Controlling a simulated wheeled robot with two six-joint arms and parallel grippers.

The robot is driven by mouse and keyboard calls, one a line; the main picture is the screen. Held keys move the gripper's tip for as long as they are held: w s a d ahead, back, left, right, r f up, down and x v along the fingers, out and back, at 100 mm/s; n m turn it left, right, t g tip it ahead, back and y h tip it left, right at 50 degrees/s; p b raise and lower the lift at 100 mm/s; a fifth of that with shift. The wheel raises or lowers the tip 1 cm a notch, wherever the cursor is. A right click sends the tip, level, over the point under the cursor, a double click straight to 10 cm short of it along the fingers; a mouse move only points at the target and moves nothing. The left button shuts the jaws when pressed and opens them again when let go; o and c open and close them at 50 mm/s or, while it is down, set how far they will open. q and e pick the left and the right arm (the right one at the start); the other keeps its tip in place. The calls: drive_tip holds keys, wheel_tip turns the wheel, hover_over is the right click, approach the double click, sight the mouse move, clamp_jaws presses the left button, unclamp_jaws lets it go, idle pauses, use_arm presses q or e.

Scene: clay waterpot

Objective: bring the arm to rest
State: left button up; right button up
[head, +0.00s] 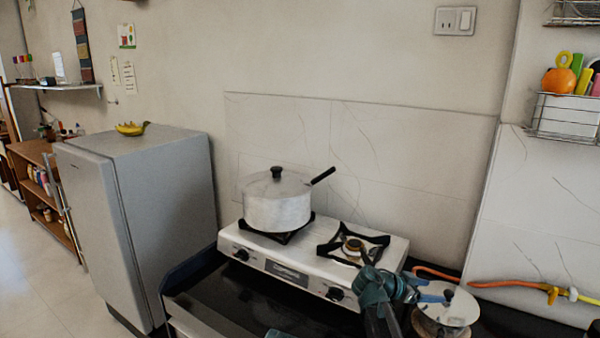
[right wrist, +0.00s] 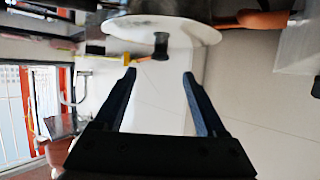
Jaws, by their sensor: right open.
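My right gripper (head: 434,297) is in the lower right of the head view, beside a small pot (head: 432,326) with a pale round lid (head: 458,308) and a dark knob. In the right wrist view, the open fingers of my right gripper (right wrist: 159,74) have nothing between them. The lid (right wrist: 190,32) and its dark knob (right wrist: 161,46) lie just past the fingertips; the knob looks apart from both fingers. The arm partly hides the small pot in the head view. My left gripper does not show.
A white stove (head: 255,248) carries a lidded pot (head: 278,210) on its left burner; the right burner (head: 352,250) is empty. A grey fridge (head: 165,190) stands left. An orange hose (head: 510,284) runs along the right counter. A wire rack (head: 562,135) hangs at upper right.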

sight(445, 293)
drive_tip(key=b+x, duration=0.1)
drive_tip(key=x, duration=0.3)
drive_tip(key=b+x, duration=0.2)
drive_tip(key=x, duration=0.3)
drive_tip(key=shift+d+f, duration=0.15)
drive_tip(key=shift+f, duration=0.15)
wheel_tip(445, 293, up, 6)
drive_tip(key=p, duration=0.5)
drive_tip(key=shift+r+p, duration=0.1)
drive_tip(key=shift+p, duration=0.25)
